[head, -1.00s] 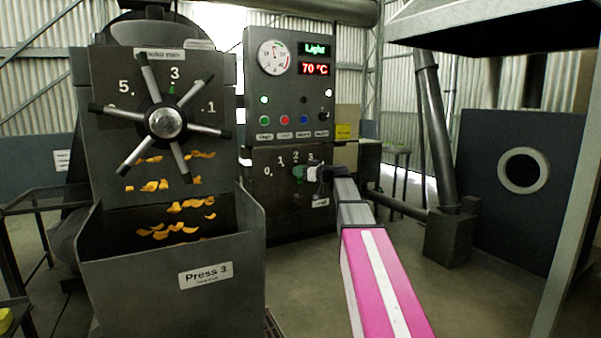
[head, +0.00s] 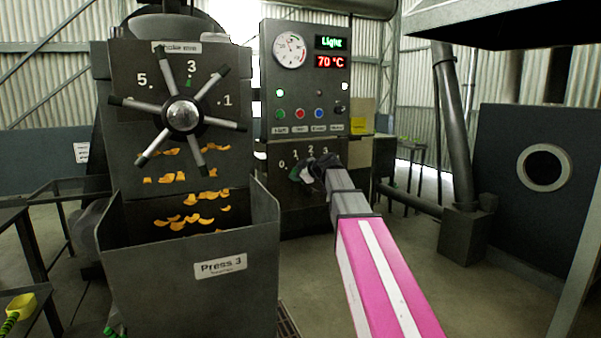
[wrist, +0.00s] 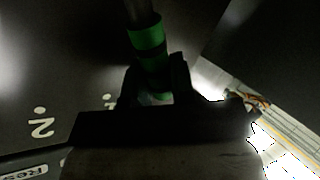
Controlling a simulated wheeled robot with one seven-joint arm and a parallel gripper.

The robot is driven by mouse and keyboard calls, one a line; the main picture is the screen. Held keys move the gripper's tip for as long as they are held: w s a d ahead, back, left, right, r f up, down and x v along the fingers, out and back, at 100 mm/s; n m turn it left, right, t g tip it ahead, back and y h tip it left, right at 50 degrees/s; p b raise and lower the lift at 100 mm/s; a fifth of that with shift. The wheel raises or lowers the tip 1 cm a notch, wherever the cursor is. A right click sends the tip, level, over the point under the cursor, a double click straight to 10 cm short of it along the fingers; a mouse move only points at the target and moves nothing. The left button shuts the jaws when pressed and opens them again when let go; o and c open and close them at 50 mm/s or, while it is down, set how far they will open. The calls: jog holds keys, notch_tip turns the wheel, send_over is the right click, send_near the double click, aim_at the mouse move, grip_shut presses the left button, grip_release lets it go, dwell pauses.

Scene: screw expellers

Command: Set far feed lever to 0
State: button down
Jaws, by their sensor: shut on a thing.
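The feed lever is a metal rod with green bands, seen in the wrist view (wrist: 147,38). My gripper (wrist: 155,88) is shut on it, with the dark fingers around its banded part. In the head view my gripper (head: 312,168) is at the lower control panel, just below the 0, 1, 2, 3 scale (head: 310,151) and toward its 0 and 1 side. It hides most of the lever there, so the exact lever setting cannot be read. The marks 1 and 2 (wrist: 42,128) show at the left in the wrist view.
The upper panel (head: 305,85) has a gauge, coloured buttons and a 70 °C display. A press with a spoked wheel (head: 182,115) and an open hopper labelled Press 3 (head: 220,266) stands left. A pipe (head: 452,130) and dark cabinet (head: 500,150) stand right. Floor shows between.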

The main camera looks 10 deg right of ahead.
jog(key=shift+s+a+f+h, duration=0.15)
jog(key=shift+a+f+h, duration=0.15)
jog(key=shift+a, duration=0.05)
dwell(0.3)
jog(key=c, duration=1)
grip_release()
jog(key=v, duration=1)
jog(key=shift+s+d+r, duration=0.15)
jog(key=shift+s+d, duration=0.1)
